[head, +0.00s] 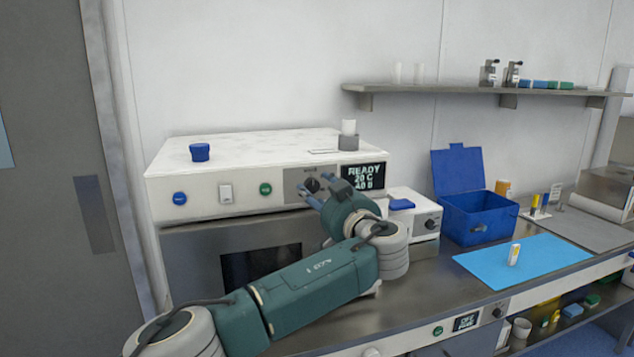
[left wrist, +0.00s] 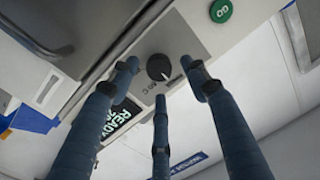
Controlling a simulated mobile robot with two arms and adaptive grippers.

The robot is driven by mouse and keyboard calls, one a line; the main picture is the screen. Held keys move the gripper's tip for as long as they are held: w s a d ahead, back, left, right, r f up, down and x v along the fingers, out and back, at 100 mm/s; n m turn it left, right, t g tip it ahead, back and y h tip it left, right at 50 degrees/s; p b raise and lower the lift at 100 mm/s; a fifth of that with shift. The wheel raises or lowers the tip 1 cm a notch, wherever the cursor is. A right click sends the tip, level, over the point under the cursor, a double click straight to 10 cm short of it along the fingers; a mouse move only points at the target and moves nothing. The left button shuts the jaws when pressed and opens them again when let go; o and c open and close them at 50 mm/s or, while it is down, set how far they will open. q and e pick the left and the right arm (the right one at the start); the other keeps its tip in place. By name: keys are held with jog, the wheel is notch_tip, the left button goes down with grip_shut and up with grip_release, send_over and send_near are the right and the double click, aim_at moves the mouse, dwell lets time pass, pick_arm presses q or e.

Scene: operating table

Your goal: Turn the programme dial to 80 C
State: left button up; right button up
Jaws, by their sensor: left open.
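The programme dial (head: 312,185) is a dark round knob on a grey plate on the front panel of the white machine (head: 265,150). The machine's display (head: 363,176) reads READY, 20 C and a third line that is hard to read. My left gripper (head: 318,193) is open in front of the dial, its blue fingers pointing at it. In the left wrist view the dial (left wrist: 158,67) sits between the spread fingers (left wrist: 160,85), with a white pointer mark on it. I cannot tell whether any finger touches it. My right gripper is not in view.
A green button (head: 265,189), a white switch (head: 225,193) and a blue button (head: 180,198) lie left of the dial. A small white device (head: 412,213), an open blue box (head: 478,215) and a blue mat (head: 522,262) stand to the right. A shelf (head: 430,88) hangs above.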

pick_arm(q)
jog(key=shift+x, duration=0.85)
